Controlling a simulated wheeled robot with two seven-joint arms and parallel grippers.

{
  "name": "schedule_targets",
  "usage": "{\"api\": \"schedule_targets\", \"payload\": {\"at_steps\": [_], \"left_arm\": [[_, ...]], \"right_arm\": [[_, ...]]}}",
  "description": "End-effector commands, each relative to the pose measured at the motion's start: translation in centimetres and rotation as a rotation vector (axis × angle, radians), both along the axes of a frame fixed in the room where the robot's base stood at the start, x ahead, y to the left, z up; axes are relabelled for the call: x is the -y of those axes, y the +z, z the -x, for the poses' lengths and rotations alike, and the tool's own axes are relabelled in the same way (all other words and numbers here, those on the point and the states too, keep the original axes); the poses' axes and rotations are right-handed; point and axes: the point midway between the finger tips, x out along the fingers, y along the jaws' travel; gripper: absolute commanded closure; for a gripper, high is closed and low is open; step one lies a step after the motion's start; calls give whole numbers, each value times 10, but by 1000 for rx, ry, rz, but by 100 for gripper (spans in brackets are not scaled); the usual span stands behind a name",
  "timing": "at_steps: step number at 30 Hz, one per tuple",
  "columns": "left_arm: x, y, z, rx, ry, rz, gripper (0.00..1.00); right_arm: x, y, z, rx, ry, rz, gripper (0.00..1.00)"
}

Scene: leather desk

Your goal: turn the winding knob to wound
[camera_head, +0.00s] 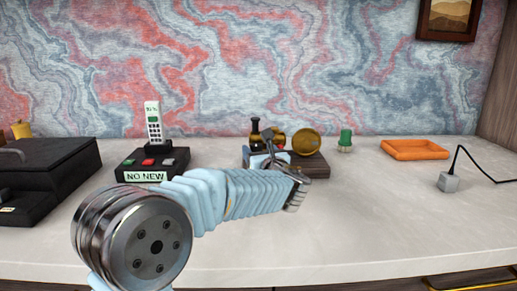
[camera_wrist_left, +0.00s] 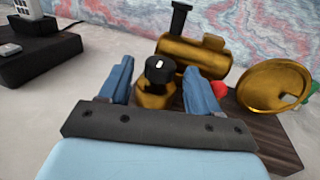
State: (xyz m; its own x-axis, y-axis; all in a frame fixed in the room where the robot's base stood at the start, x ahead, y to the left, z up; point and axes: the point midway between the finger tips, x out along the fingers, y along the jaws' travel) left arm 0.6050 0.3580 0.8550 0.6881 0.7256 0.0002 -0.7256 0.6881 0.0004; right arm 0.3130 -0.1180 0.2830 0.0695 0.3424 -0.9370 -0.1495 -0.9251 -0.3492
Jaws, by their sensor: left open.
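A brass model engine (camera_wrist_left: 195,55) with a black chimney stands on a dark wooden base (camera_wrist_left: 265,128). It also shows at the back middle of the head view, partly hidden by my left arm. The winding knob (camera_wrist_left: 158,66) is a black cap with a white mark on top, on a brass mount at the engine's near side. My left gripper (camera_wrist_left: 159,74) is open, with one blue finger on each side of the knob. I cannot tell whether either finger touches it. My right gripper is not in view.
A brass wheel (camera_wrist_left: 274,85) stands right of the engine. A phone on a black base (camera_head: 152,160) is to its left, a black case (camera_head: 45,175) at far left. The front desk is clear.

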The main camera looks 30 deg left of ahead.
Motion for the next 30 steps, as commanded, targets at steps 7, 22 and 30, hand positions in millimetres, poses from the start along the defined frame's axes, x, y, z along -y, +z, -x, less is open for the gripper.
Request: {"api": "schedule_targets", "payload": {"at_steps": [7, 22, 30], "left_arm": [[-4, 0, -4, 0, -1, 0, 37], [-4, 0, -4, 1, 0, 1, 94], [-6, -5, -3, 1, -35, 6, 93]], "right_arm": [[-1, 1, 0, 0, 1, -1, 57], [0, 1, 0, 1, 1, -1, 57], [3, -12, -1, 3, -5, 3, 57]]}}
